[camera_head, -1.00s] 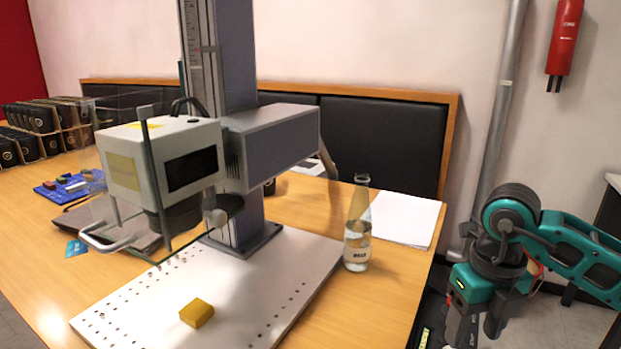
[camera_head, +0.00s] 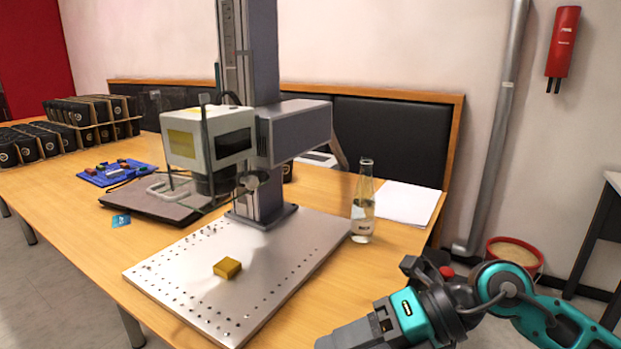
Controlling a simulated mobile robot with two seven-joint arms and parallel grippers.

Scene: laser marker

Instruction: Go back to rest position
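My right arm comes in from the right, and its gripper (camera_head: 352,338) is at the bottom edge, in front of the table's near right side. Its fingers are cut off or hidden, so I cannot tell whether it is open or shut. It is apart from the table objects. My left gripper is not in view. The laser marker (camera_head: 266,140) stands on the table, its white head (camera_head: 209,138) above the perforated metal plate (camera_head: 285,262). A small yellow block (camera_head: 227,268) lies on the plate.
A glass bottle (camera_head: 362,215) stands right of the plate, close to white paper (camera_head: 404,203). A blue mat (camera_head: 118,172) and dark boxes in cardboard racks (camera_head: 97,122) are at the left of the wooden table (camera_head: 62,212). A red bucket (camera_head: 515,257) stands on the floor behind my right arm.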

